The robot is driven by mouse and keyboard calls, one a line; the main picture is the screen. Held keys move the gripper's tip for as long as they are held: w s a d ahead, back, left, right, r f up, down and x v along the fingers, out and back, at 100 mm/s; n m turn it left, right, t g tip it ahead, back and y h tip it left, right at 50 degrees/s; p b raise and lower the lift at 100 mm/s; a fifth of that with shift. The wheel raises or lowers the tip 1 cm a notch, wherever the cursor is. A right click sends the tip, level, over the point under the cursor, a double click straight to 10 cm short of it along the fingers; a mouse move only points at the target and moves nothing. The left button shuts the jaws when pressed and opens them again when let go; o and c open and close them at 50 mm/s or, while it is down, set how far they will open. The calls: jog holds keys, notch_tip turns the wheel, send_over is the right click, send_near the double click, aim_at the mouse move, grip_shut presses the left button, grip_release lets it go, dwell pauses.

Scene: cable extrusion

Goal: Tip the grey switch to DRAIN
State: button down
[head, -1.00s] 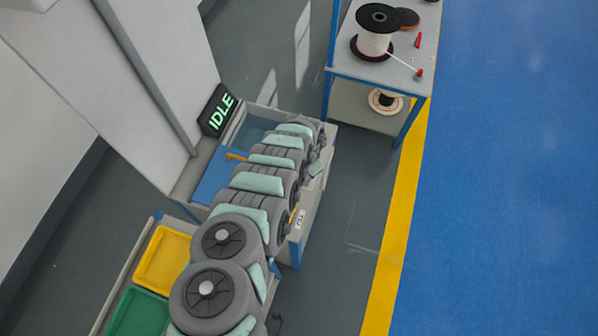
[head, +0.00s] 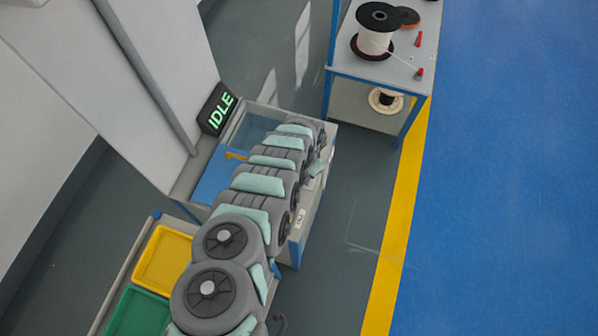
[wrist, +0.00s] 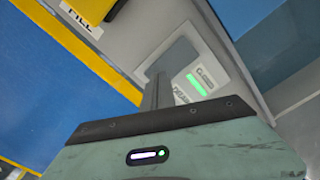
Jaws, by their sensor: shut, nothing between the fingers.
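In the wrist view, a flat grey piece (wrist: 174,62), apparently the grey switch, stands on a pale panel, partly behind my gripper. A white plate with a lit green bar (wrist: 196,84) lies beside it. A label that seems to read DRAIN (wrist: 181,95) is partly hidden by the gripper. A label ending in ILL (wrist: 78,14) shows at the upper left. My gripper (wrist: 155,90) is shut and empty, its narrow grey fingers close to the switch; I cannot tell whether they touch. In the head view my arm hides the gripper and switch.
In the head view, a sign reading IDLE (head: 217,109) stands by a blue-lidded bench (head: 212,178). Yellow (head: 165,262) and green (head: 137,312) trays are at lower left. A table with a spool (head: 375,38) is at upper right. The blue floor at right is clear.

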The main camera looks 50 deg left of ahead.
jog(key=shift+f+b, duration=0.45)
jog(key=shift+f, duration=0.1)
notch_tip(320, 180, up, 7)
jog(key=p, duration=0.6)
jog(key=shift+r, duration=0.1)
dwell(0.3)
dwell(0.4)
